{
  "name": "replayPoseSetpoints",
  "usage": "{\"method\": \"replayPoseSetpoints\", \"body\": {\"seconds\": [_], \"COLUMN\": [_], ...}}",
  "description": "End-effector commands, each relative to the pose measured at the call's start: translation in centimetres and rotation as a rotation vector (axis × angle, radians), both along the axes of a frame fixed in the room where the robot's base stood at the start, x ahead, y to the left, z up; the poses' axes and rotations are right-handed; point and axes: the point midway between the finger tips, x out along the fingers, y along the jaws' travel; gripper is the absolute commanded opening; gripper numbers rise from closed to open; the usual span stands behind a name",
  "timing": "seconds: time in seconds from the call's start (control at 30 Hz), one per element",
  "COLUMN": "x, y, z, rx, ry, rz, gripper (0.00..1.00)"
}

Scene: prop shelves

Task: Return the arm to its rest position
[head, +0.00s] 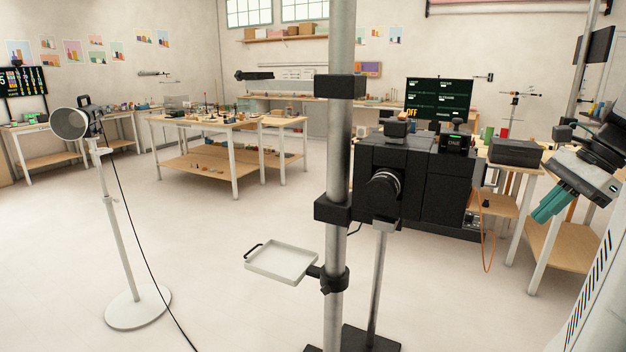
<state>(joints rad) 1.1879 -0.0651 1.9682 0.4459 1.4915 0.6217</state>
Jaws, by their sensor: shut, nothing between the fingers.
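My gripper (541,216) is at the right side of the head view, at the end of my arm, which enters from the right edge. Its teal fingers point down and to the left. They are together with nothing between them. The gripper hangs in front of a wooden side table (567,246), and I see no contact with it. The upper arm links are partly cut off by the right edge of the picture.
A grey metal pole (338,170) with a small white tray (281,260) stands in the centre foreground. A black camera-like unit (405,185) is behind it. A lamp on a stand (110,210) is at left. Workbenches (205,121) line the back.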

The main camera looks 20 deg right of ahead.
Motion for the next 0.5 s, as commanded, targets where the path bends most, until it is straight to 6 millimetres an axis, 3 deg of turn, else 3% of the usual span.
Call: {"method": "replayPoseSetpoints", "body": {"seconds": [0.03, 0.3, 0.5], "x": [0.4, 1.2, 0.1], "y": [1.9, 11.3, 19.6], "z": [-0.5, -3.0, -5.2], "rx": [-0.039, -0.242, -0.410], "ry": [0.004, 0.008, -0.015], "rz": [0.089, 0.603, 1.083], "gripper": [0.00, 0.00, 0.00]}}
